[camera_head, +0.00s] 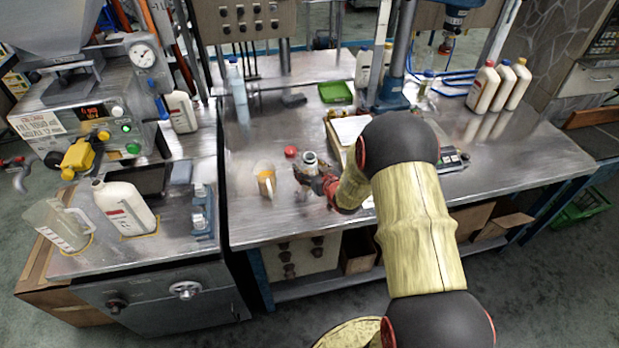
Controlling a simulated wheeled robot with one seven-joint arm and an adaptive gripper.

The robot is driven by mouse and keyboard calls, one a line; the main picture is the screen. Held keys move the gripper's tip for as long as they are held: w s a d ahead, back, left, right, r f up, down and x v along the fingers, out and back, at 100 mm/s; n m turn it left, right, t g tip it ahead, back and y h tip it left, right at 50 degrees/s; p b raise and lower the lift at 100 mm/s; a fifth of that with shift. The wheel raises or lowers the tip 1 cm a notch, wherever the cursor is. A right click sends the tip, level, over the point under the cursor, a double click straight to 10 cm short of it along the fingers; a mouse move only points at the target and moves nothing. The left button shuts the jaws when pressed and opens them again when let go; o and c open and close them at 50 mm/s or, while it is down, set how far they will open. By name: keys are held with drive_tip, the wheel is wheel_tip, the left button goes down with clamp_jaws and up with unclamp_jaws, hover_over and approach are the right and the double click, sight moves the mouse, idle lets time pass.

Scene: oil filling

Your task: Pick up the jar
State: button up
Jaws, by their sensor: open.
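A small open jar (310,160) with a pale rim stands near the front of the metal workbench. A red lid (291,151) lies on the bench just left of it. My gripper (306,182) is red and dark and reaches in from the right, low over the bench. Its fingers are open, directly in front of the jar. They overlap the jar's lower part in the picture, so I cannot tell whether they touch it. A small clear container with amber contents (266,182) stands to the left of my gripper.
A box with paper (349,130) and a green tray (336,92) lie behind the jar. White bottles (484,87) stand at the back right. The left bench holds a filling machine (92,115), a white jug (124,207) and a clear pitcher (60,225). The bench's front left is clear.

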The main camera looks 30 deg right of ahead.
drive_tip(key=shift+c, duration=1.3)
drive_tip(key=c, duration=1)
drive_tip(key=shift+w, duration=0.1)
drive_tip(key=shift+c, duration=0.3)
drive_tip(key=shift+r, duration=0.1)
